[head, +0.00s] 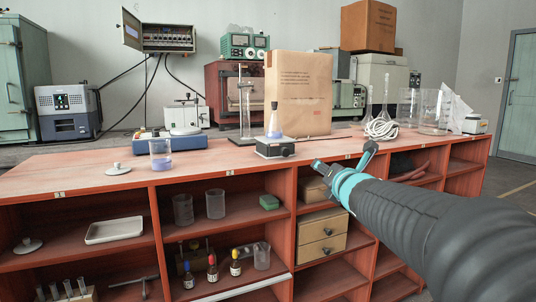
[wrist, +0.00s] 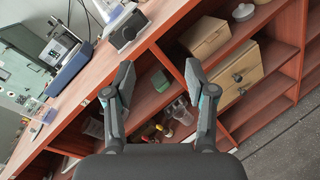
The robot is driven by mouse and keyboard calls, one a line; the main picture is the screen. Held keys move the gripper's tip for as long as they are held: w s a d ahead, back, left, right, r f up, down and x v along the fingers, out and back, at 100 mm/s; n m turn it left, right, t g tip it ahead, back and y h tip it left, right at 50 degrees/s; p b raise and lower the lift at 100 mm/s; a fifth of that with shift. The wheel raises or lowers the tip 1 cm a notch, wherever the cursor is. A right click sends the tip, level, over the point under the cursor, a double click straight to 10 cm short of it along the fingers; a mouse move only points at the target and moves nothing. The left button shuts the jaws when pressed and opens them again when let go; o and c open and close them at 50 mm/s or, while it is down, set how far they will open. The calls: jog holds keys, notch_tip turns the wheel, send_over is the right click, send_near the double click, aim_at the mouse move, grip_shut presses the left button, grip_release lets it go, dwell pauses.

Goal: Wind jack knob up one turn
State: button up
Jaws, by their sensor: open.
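The lab jack (head: 270,147) is a low black block with a light top, standing near the front edge of the red bench. Its dark round knob (head: 286,151) faces the front. A conical flask (head: 275,124) with blue liquid stands on the jack. In the wrist view the jack (wrist: 124,24) is at the top, left of centre, with its knob (wrist: 129,33) beyond the fingers. My gripper (head: 345,160) is open and empty, in front of the bench edge and to the right of the knob, apart from it. Its two spread fingers (wrist: 159,72) show in the wrist view.
A retort stand (head: 243,115) is left of the jack, and a brown paper bag (head: 303,95) stands behind it. A beaker (head: 160,153) of blue liquid is further left. Shelves with drawers (head: 321,236) are below the bench edge.

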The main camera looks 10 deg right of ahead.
aim_at(287, 152)
jog(key=w+a+n+y+p, duration=0.1)
jog(key=w+a+n, duration=0.1)
jog(key=w+n, duration=0.2)
jog(key=w+a+n+y+p, duration=0.1)
jog(key=w+n, duration=0.3)
jog(key=w, duration=0.4)
jog(key=w+a+n+y, duration=0.3)
jog(key=w, duration=0.3)
jog(key=shift+w+a+r+n+p, duration=0.15)
jog(key=shift+w+a+n+p, duration=0.2)
jog(key=shift+a+n+p, duration=0.05)
grip_shut()
